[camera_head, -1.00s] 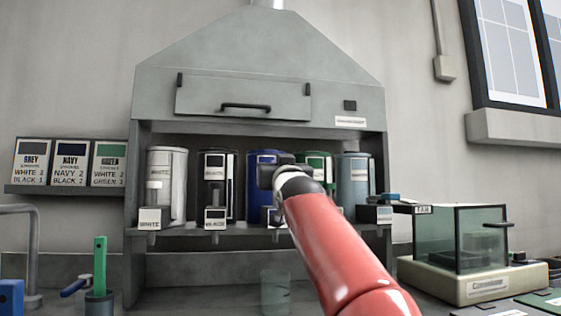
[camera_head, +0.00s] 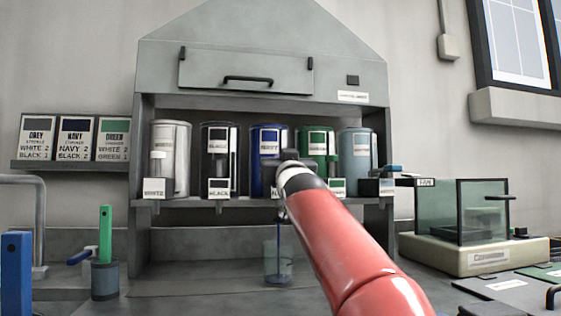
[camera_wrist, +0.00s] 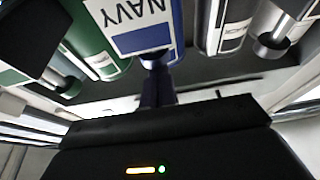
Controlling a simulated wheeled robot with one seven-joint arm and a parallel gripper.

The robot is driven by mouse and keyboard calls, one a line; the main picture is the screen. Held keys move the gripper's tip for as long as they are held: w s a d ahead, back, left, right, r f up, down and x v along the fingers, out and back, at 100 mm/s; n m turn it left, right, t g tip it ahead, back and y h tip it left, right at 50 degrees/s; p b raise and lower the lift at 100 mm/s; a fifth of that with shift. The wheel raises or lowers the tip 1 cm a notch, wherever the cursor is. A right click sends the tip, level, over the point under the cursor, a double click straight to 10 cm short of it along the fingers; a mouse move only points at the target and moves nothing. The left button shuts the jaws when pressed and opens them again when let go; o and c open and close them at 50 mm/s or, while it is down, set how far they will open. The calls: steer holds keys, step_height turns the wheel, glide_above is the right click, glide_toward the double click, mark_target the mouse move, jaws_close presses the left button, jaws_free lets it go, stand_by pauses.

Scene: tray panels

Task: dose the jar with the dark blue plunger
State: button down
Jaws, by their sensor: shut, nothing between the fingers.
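The navy canister (camera_head: 264,143) stands third from the left on the hood shelf; its NAVY label shows upside down in the wrist view (camera_wrist: 140,25). My gripper (camera_head: 288,158) is shut and empty in front of it, at the dispenser's plunger. The plunger is hidden behind my gripper in the head view, so contact cannot be seen. A clear glass jar (camera_head: 270,264) stands upright on the bench below. A thin dark blue line, like a stream, runs from under the dispenser down into the jar. A dark blue part (camera_wrist: 157,85) shows beyond my gripper in the wrist view.
White (camera_head: 178,150), black (camera_head: 218,145), green (camera_head: 318,142) and grey-blue (camera_head: 357,155) canisters flank the navy one. Recipe cards (camera_head: 75,138) stand at left. A green-handled tool sits in a grey holder (camera_head: 105,282). A glass-sided box (camera_head: 462,212) stands at right.

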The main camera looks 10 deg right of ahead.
steer(key=shift+w+f, duration=0.15)
steer(key=shift+f, duration=0.25)
step_height(320, 180, up, 5)
steer(key=p, duration=0.4)
steer(key=b+v, duration=0.5)
steer(key=v, duration=0.5)
steer(key=shift+s+f, duration=0.2)
steer(key=shift+f, duration=0.15)
steer(key=shift+r, duration=0.1)
stand_by(1.5)
step_height(320, 180, up, 3)
steer(key=p, duration=0.5)
steer(key=shift+d+p, duration=0.1)
steer(key=shift+p, duration=0.2)
